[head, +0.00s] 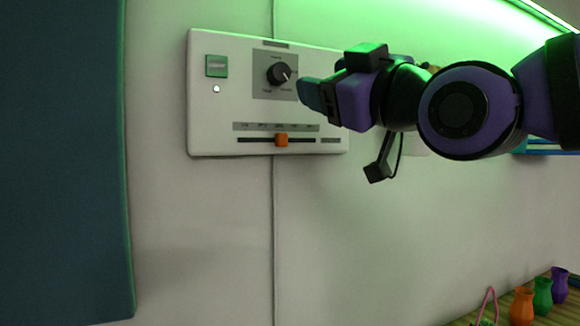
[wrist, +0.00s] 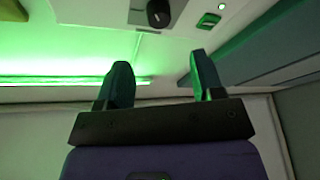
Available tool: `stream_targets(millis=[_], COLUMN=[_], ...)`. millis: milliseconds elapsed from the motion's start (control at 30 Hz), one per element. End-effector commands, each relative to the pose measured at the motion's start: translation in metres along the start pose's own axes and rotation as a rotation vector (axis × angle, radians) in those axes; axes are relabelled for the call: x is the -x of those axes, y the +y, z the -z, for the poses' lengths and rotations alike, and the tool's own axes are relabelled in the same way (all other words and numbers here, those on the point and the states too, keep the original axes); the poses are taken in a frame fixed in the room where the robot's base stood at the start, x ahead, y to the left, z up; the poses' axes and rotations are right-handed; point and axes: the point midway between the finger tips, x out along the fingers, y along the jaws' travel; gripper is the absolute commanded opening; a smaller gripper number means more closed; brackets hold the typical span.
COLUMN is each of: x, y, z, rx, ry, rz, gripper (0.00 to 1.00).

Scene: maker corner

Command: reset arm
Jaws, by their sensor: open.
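My gripper (head: 308,97) is in front of the right part of a white wall panel (head: 215,125) in the head view, its fingertips just right of a black knob (head: 279,73). I cannot tell from this view how far the fingers are from the panel. In the wrist view my gripper (wrist: 158,85) shows two fingers spread apart with nothing between them. The knob (wrist: 159,12) and a green button (wrist: 208,21) show beyond the fingers at the top. My arm reaches in from the right and hides the panel's upper right part.
The panel also carries a green button (head: 216,66), a small white light (head: 216,89) and an orange slider (head: 281,140). A dark teal board (head: 65,160) stands at the left. Orange (head: 522,306), green (head: 543,295) and purple (head: 559,284) vases stand low right. The wall below the panel is clear.

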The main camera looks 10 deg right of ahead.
Motion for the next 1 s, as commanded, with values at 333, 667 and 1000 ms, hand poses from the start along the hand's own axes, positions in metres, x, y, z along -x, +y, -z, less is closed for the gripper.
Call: stream_targets(millis=[333, 667, 1000], x=[0.029, 0.143, 0.248], y=[0.01, 0.015, 0.0], z=[-0.079, -0.203, -0.245], rx=[-0.095, -0.379, -0.624], ry=[-0.336, -1.002, -1.458], rz=[0.029, -0.023, -0.124], gripper=[0.61, 0.61, 0.61])
